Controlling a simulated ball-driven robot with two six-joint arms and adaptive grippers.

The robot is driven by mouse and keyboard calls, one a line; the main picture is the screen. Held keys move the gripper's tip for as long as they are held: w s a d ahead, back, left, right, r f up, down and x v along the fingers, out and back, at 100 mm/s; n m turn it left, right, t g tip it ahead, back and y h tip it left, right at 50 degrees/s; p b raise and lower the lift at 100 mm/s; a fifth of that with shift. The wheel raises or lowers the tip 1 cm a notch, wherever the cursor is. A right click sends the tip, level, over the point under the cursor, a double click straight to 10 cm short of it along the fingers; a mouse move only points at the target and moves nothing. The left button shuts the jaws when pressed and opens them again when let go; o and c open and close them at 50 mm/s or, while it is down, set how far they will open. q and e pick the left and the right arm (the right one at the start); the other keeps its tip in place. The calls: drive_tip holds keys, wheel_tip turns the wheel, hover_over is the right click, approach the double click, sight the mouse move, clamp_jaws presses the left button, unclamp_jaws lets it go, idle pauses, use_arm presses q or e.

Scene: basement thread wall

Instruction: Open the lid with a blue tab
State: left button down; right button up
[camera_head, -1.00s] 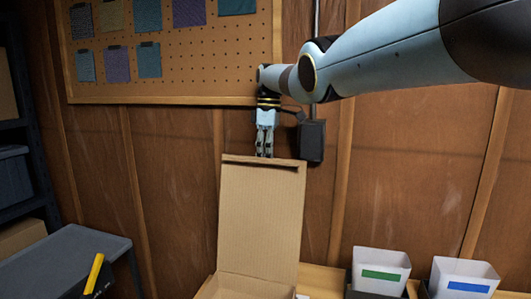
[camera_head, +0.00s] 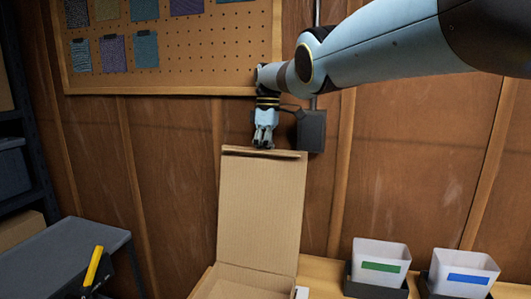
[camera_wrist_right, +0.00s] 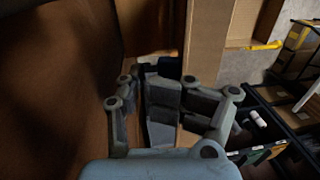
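The cardboard box (camera_head: 240,286) stands open on the wooden bench. Its lid (camera_head: 260,210) is raised nearly upright, with its plain inner side facing me. I cannot make out a blue tab on it in the head view. My right gripper (camera_head: 263,142) points down just above the lid's top edge, towards its left half; I cannot tell if it touches. The right wrist view shows its fingers (camera_wrist_right: 165,92) bent, with the brown lid edge (camera_wrist_right: 203,50) close by. Whether they pinch anything is unclear. My left gripper is out of view.
Two white bins stand on the bench at the right, one with a green label (camera_head: 381,256) and one with a blue label (camera_head: 463,268). A pegboard (camera_head: 200,60) and a black wall box (camera_head: 311,130) are on the wall behind. A grey table (camera_head: 65,260) is at the left.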

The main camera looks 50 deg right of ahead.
wheel_tip(320, 180, up, 7)
drive_tip(key=shift+w+d+r, duration=0.15)
drive_tip(key=shift+d, duration=0.3)
idle(0.6)
